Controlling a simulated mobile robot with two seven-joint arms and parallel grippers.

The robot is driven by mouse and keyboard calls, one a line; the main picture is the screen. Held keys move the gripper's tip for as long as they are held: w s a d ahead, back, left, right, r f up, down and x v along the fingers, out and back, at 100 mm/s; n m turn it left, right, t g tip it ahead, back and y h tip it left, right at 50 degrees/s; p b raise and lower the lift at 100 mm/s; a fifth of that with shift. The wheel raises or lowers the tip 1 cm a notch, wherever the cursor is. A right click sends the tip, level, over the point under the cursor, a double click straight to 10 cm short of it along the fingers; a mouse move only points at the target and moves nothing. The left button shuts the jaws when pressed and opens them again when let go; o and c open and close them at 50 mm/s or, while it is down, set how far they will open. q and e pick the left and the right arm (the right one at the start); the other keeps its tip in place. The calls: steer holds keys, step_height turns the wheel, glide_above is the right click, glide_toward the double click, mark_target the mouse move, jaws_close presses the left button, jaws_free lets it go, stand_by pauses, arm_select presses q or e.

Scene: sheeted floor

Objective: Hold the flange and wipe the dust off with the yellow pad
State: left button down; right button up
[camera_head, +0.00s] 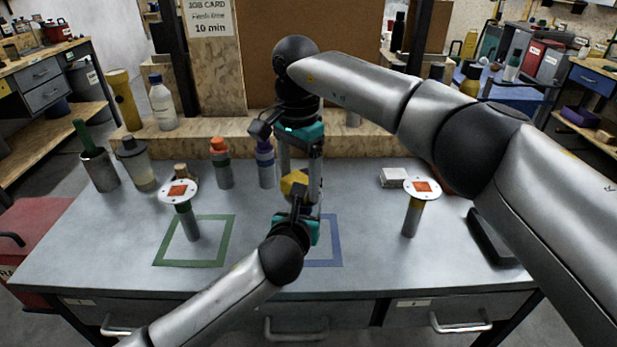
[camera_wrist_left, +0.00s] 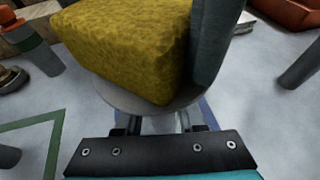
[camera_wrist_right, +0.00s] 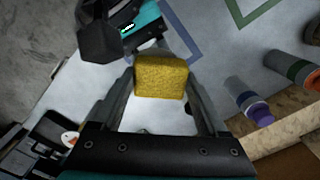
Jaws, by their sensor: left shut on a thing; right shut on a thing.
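My right gripper (camera_head: 300,168) comes down from above and is shut on the yellow pad (camera_head: 293,184). The pad sits between its fingers in the right wrist view (camera_wrist_right: 161,77). My left gripper (camera_head: 300,205) is below it, over the blue square, shut on a flange. In the left wrist view the flange's pale disc (camera_wrist_left: 186,108) lies right under the pad (camera_wrist_left: 125,45), which hides most of its top. I cannot tell if they touch. Two more flanges stand upright, a left one (camera_head: 179,191) in the green square and a right one (camera_head: 421,189); each has an orange-red patch on top.
The green outline (camera_head: 166,240) and blue outline (camera_head: 335,240) mark the grey bench (camera_head: 370,270). The front middle of the bench is clear.

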steer(key=shift+a, duration=0.55)
steer(key=shift+a+r, duration=0.15)
steer(key=shift+r, duration=3.9)
arm_select(q)
steer(key=shift+c, duration=2.2)
jaws_free()
